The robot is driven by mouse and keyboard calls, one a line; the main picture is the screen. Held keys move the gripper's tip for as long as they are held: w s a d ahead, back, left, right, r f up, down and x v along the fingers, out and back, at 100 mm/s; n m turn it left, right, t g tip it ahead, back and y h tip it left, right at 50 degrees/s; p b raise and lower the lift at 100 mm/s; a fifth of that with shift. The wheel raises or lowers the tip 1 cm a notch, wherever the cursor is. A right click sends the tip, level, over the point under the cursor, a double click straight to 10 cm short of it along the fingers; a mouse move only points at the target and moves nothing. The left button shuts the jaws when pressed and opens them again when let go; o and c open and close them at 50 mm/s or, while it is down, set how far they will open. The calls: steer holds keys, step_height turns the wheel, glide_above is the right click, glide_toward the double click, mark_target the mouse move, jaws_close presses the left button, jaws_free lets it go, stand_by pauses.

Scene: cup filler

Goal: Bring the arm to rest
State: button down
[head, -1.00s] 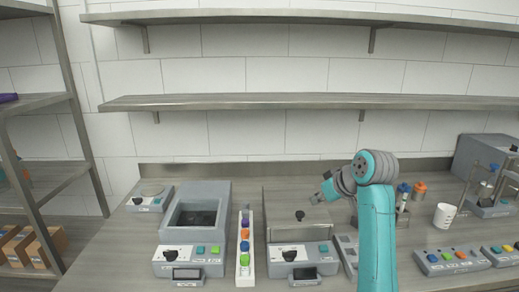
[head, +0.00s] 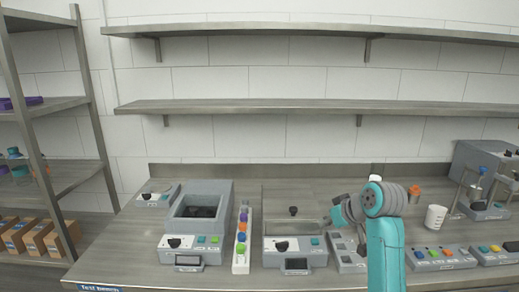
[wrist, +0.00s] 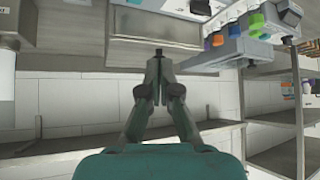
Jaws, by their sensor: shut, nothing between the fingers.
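My arm is teal and grey and stands at the right of the middle in the head view, in front of the bench. My gripper (wrist: 158,55) points away from the wrist camera, its dark fingers together and nothing held between them. In the head view the gripper end (head: 328,221) is small and partly hidden beside the arm's round joint, above the bench near the middle grey machine (head: 296,246). I cannot tell its exact height there.
The bench (head: 120,240) carries a left grey machine (head: 192,246), a strip of coloured knobs (head: 241,262), button boxes (head: 440,258) and a white cup (head: 435,217). A wall shelf (head: 300,106) runs behind. A rack with boxes (head: 38,238) stands at the left.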

steer(key=s+f, duration=0.2)
steer(key=f, duration=0.4)
steer(key=s+f+m+t, duration=0.1)
steer(key=s+f, duration=0.2)
steer(key=f, duration=0.3)
steer(key=s+a+f+m, duration=0.1)
steer(key=s+f, duration=0.1)
steer(key=f, duration=0.4)
steer(key=shift+s+f+t+h, duration=0.2)
steer(key=shift+s+t+h, duration=0.1)
steer(key=shift+h, duration=0.1)
steer(key=s+f+m+t+h, duration=0.1)
steer(key=s+f, duration=0.6)
steer(key=s, duration=0.6)
steer(key=s+f+m+t+h, duration=0.1)
steer(key=s+f+m, duration=0.1)
steer(key=s+f, duration=0.75)
steer(key=s+r+t, duration=0.1)
steer(key=s+r, duration=0.4)
steer(key=s, duration=0.5)
steer(key=s+r+t, duration=0.1)
steer(key=s+r, duration=0.4)
steer(key=s, duration=0.5)
steer(key=s+r+t+h, duration=0.1)
steer(key=s+r, duration=0.4)
steer(key=s, duration=0.5)
steer(key=shift+s+d+r, duration=0.2)
steer(key=shift+d+r, duration=0.15)
steer(key=shift+r, duration=0.05)
